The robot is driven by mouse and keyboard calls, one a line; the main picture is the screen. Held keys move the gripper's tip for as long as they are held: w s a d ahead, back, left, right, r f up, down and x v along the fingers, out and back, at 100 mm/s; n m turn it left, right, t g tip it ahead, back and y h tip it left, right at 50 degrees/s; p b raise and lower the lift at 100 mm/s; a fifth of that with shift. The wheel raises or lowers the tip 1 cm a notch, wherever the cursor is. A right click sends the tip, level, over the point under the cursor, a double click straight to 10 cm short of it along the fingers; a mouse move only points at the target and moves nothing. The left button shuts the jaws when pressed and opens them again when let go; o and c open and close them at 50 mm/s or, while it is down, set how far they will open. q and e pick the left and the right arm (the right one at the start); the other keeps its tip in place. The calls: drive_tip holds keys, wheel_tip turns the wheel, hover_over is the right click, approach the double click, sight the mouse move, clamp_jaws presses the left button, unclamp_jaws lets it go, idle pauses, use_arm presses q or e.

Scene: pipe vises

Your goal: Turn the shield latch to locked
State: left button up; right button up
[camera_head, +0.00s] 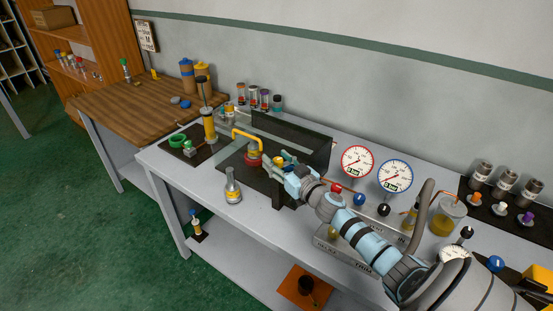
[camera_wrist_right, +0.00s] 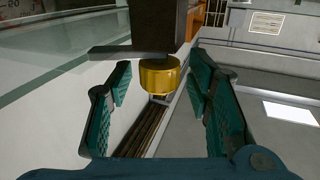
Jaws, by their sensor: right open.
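My right gripper (camera_head: 277,160) is open at the dark shield panel (camera_head: 305,137) on the bench. In the right wrist view, its teal fingers (camera_wrist_right: 160,85) stand on either side of a gold, round knob (camera_wrist_right: 159,78), which looks like the shield latch. Gaps show between knob and fingers. The knob joins a dark block (camera_wrist_right: 158,25). A yellow bent pipe (camera_head: 246,134) stands left of the gripper, over a red ring. My left gripper is not in view.
A red gauge (camera_head: 357,162) and a blue gauge (camera_head: 395,176) stand right of the shield. A beaker of yellow liquid (camera_head: 446,216) is close to my right arm.

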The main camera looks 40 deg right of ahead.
drive_tip(key=shift+f, duration=0.1)
clamp_jaws()
idle(1.1)
unclamp_jaws()
